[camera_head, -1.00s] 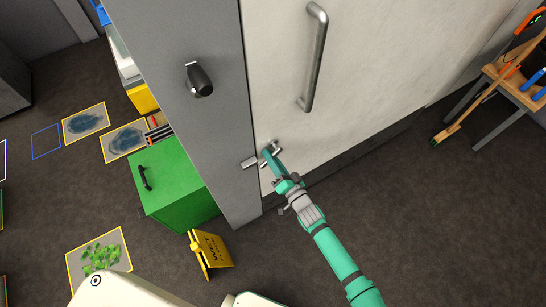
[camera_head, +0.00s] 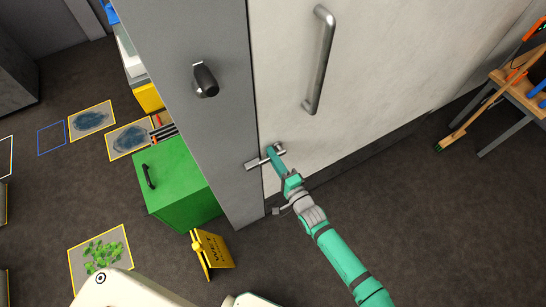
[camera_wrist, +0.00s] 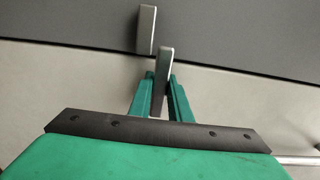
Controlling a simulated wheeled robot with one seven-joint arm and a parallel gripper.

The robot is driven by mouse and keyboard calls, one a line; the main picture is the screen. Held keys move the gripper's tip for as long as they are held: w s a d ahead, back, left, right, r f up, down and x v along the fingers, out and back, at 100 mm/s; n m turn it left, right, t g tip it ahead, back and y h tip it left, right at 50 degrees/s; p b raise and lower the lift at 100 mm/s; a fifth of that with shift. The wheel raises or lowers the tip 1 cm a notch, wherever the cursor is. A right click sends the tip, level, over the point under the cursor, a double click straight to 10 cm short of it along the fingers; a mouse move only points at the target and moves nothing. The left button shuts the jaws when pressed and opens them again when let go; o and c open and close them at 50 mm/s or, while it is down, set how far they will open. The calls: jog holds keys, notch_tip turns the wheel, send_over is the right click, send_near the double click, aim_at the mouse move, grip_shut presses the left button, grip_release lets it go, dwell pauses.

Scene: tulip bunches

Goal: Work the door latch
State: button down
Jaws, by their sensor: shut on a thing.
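The door latch is a small metal piece (camera_head: 280,148) low on the pale door (camera_head: 400,60), near its left edge. A metal keeper (camera_head: 251,165) sits beside it on the grey frame. My gripper (camera_head: 273,155) is shut on the latch. In the wrist view, the latch bar (camera_wrist: 163,68) stands between the green fingers of my gripper (camera_wrist: 160,95). The keeper (camera_wrist: 146,30) is just above it on the dark frame, beyond the door seam. The bar's lower end is partly hidden between the fingers.
A long vertical handle (camera_head: 322,60) is above on the door, and a dark knob (camera_head: 205,80) is on the grey frame. A green cabinet (camera_head: 175,180) and a yellow floor sign (camera_head: 212,252) stand left.

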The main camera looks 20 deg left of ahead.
dwell(0.5)
jog(key=c, duration=1.6)
grip_release()
jog(key=shift+c, duration=0.2)
jog(key=v, duration=1)
jog(key=shift+s+d, duration=0.25)
jog(key=shift+d, duration=0.1)
